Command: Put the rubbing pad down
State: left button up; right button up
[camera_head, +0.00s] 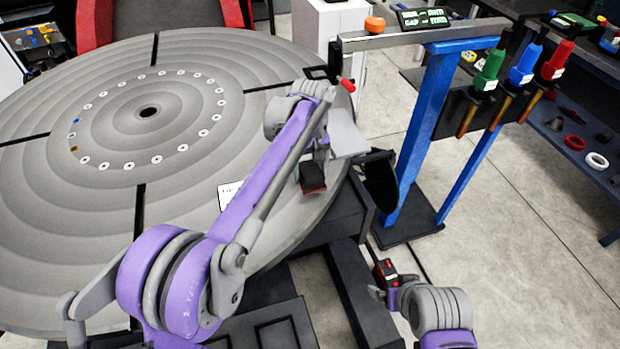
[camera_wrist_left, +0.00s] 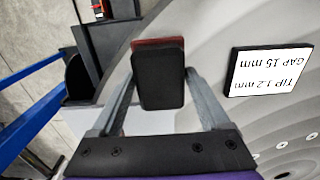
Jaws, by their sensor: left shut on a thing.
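The rubbing pad (camera_head: 313,178) is a black block with a red face. It also shows in the left wrist view (camera_wrist_left: 158,80). My left gripper (camera_head: 318,160) is shut on it, with one grey finger on each side. The pad shows against the rim area of the big grey round table (camera_head: 200,215); I cannot tell whether it touches the surface. My right gripper (camera_head: 384,279) is low at the right, apart from the pad, by a small black and red part. Its fingers are too small to read.
A white card (camera_head: 229,194) reading "TIP 1.2 mm, GAP 15 mm" lies on the table left of the pad. A black open bin (camera_head: 381,182) is just right of the rim. A blue stand (camera_head: 425,135) holds green, blue and red-handled tools.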

aim_at(310, 178)
pick_arm(q)
jog(key=shift+f, duration=1.55)
